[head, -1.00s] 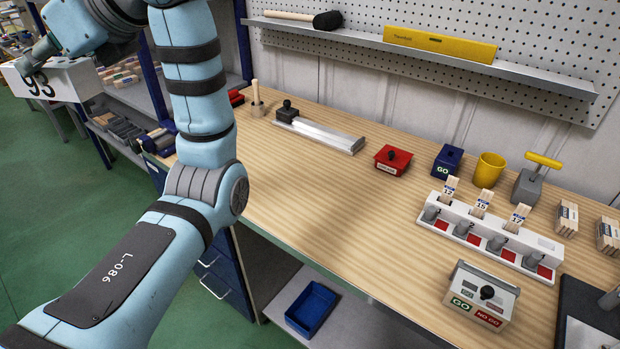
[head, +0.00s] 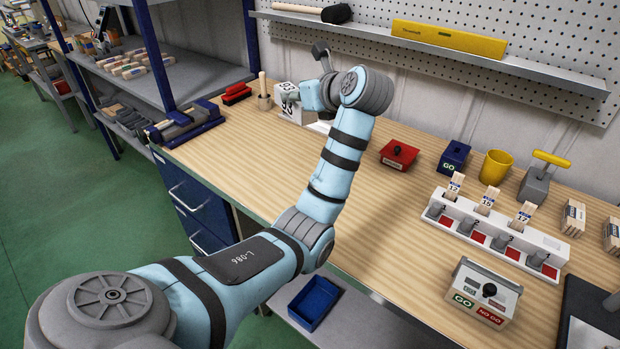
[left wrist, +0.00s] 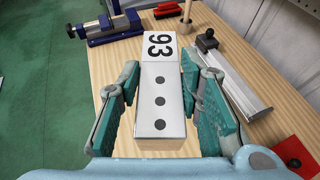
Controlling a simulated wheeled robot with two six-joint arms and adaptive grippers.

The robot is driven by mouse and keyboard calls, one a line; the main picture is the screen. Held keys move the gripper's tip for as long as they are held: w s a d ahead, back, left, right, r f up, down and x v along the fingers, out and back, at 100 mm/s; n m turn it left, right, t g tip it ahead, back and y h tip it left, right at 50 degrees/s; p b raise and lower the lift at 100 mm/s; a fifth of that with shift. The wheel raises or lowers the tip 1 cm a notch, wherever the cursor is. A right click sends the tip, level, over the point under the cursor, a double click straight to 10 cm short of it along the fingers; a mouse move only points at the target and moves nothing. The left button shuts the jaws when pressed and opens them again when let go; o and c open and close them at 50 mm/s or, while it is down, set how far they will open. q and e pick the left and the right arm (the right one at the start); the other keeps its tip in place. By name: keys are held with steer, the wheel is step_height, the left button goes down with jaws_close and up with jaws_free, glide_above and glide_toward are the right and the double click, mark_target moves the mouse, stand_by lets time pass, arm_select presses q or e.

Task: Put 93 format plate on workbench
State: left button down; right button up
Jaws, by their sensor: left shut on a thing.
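The 93 format plate (head: 290,104) is a white block with a black "93" on its end. In the left wrist view the plate (left wrist: 160,98) also shows three dark dots along its face. My left gripper (head: 309,97) is shut on it, with teal fingers (left wrist: 160,78) on either side. The plate is over the far left part of the wooden workbench (head: 235,150). I cannot tell whether it touches the top. My right gripper is not in view.
Close by are a wooden-handled tool in a round holder (head: 264,92), a red brush-like item (head: 236,92), a blue vise (head: 185,122) and a metal rail (left wrist: 236,80). A red block (head: 398,154) stands to the right. Bare bench lies in front.

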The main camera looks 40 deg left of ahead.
arm_select(q)
steer(key=f, duration=0.7)
steer(key=f+b, duration=0.1)
steer(key=f, duration=1.3)
steer(key=shift+w+d+f+b, duration=0.2)
steer(key=shift+w+f+b, duration=0.1)
steer(key=shift+f, duration=0.1)
steer(key=c, duration=1.5)
jaws_free()
steer(key=shift+f, duration=0.1)
steer(key=shift+c, duration=0.2)
steer(key=o, duration=0.4)
